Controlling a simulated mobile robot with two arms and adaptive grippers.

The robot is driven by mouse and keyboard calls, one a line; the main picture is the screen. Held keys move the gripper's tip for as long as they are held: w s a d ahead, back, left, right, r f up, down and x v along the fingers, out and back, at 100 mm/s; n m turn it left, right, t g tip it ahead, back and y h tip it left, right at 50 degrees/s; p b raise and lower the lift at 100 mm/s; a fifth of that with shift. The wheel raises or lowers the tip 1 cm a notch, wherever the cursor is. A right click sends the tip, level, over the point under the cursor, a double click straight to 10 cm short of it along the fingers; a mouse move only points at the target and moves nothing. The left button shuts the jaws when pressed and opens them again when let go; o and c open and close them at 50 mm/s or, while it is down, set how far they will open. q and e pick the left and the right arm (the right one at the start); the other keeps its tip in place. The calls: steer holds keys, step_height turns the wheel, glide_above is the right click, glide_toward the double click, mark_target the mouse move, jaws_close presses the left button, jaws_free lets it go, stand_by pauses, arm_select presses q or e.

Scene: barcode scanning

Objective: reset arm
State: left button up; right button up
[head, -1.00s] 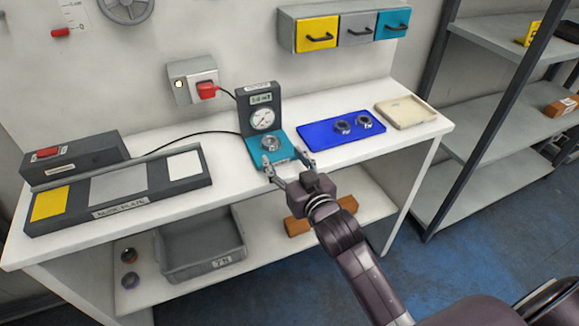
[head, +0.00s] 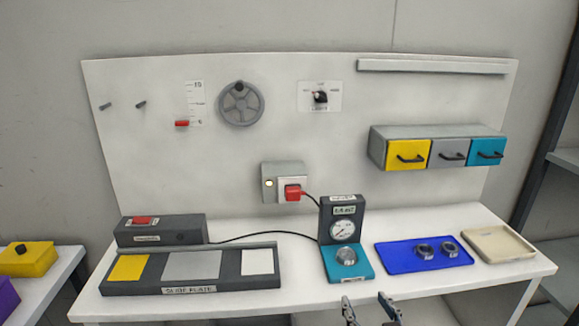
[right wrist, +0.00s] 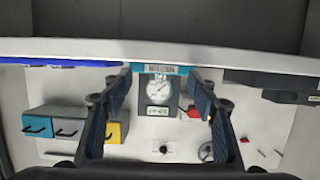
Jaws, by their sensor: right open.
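My right gripper (head: 370,309) is at the bottom edge of the head view, in front of the table edge, with only its fingertips showing. It is open and empty; in the right wrist view its two fingers (right wrist: 159,78) stand wide apart. The gauge stand (head: 342,222) is just beyond it, with a round dial and a teal base (head: 360,273) that bears a metal ring (head: 346,256). The gauge stand appears upside down between the fingers in the right wrist view (right wrist: 158,92). My left gripper is not in view.
A blue tray (head: 393,262) with two metal rings and a beige tray (head: 498,245) lie right of the gauge. A dark plate with coloured pads (head: 232,270) lies left. A cable runs to a red plug (head: 292,192). Drawers (head: 447,155) hang on the back panel.

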steer(key=s+f+n+g, duration=0.1)
steer(key=s+f+g, duration=0.6)
steer(key=s, duration=0.7)
steer(key=s+f+n+g, duration=0.1)
steer(key=s+f+g, duration=0.3)
steer(key=s+f, duration=0.75)
steer(key=s+f+g, duration=0.1)
steer(key=s+f, duration=0.1)
steer(key=f, duration=1)
steer(key=s+f+g, duration=0.1)
steer(key=s+f, duration=0.1)
steer(key=f, duration=1.1)
steer(key=s+d+f, duration=0.3)
steer(key=s+f, duration=1.1)
steer(key=s, duration=0.2)
steer(key=shift+s+f+g+h, duration=0.3)
steer(key=shift+s+f+g, duration=0.1)
